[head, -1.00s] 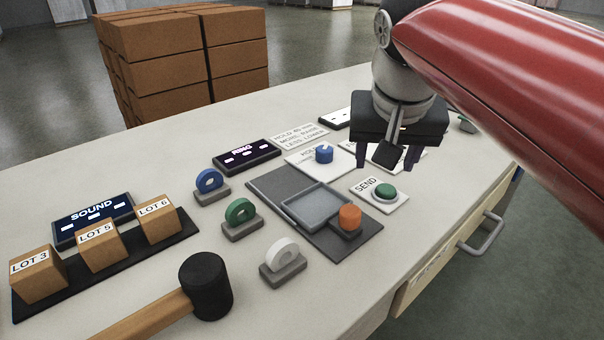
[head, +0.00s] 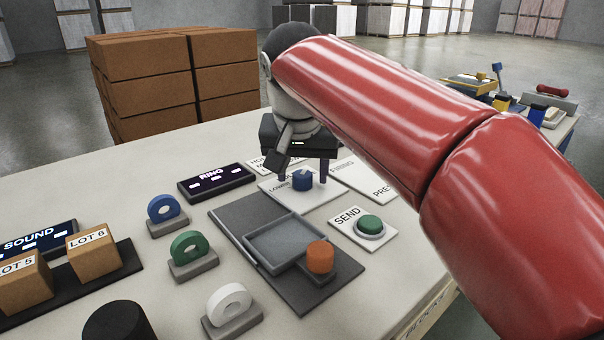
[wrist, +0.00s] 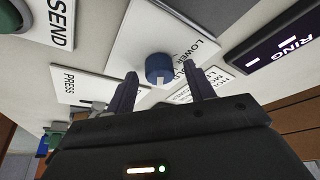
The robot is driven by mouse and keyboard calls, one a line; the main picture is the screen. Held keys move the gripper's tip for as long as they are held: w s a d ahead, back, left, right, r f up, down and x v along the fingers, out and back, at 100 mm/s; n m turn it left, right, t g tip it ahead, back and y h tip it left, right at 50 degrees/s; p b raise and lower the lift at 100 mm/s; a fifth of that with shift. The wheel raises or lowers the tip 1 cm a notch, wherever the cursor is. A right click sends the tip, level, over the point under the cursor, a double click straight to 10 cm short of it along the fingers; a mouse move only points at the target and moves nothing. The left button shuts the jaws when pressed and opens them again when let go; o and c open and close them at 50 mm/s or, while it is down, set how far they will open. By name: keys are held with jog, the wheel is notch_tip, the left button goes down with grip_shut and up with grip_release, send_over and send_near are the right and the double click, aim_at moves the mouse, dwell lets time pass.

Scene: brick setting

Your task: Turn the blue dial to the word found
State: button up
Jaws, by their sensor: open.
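The blue dial (head: 302,181) stands on a white plate (head: 330,205) on the bench. In the wrist view the dial (wrist: 159,67) shows a pale mark on the side facing my gripper. The word LOWER and part of another word show on the plate (wrist: 135,45); its other lettering is hidden. My gripper (head: 303,172) is open, with its fingers pointing down around or just behind the dial. In the wrist view the fingertips (wrist: 160,80) are either side of the dial, with gaps; I cannot tell whether they touch it.
A green SEND button (head: 369,225) and a PRESS plate (head: 368,182) are close by on the right. A grey tray (head: 262,218) with an orange knob (head: 320,257) lies in front. The RING display (head: 215,180) is left. An instruction card (wrist: 205,85) is partly hidden by my gripper.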

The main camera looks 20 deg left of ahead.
jog(key=shift+w+f, duration=0.1)
jog(key=c, duration=1)
jog(key=shift+o, duration=0.2)
